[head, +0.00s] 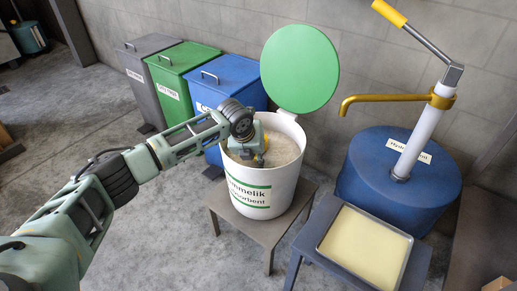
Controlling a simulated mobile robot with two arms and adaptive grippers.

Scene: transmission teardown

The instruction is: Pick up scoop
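My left arm comes in from the left, and my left gripper (250,154) is at the opening of a white bucket (285,196), over its left part. The bucket holds grey-beige granular absorbent (285,151). The gripper's fingers are small and partly hidden by the wrist, so I cannot tell whether they are open or shut. A small yellowish patch shows beside the fingers; I cannot tell what it belongs to. No scoop can be clearly made out. My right gripper is not in view.
The bucket stands on a grey stool (262,229), its green lid (300,68) raised behind. Grey (140,85), green (172,90) and blue (232,80) bins stand behind left. Right are a blue drum (365,180) with a yellow-handled pump (425,125) and a tray (365,250) of pale-yellow contents.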

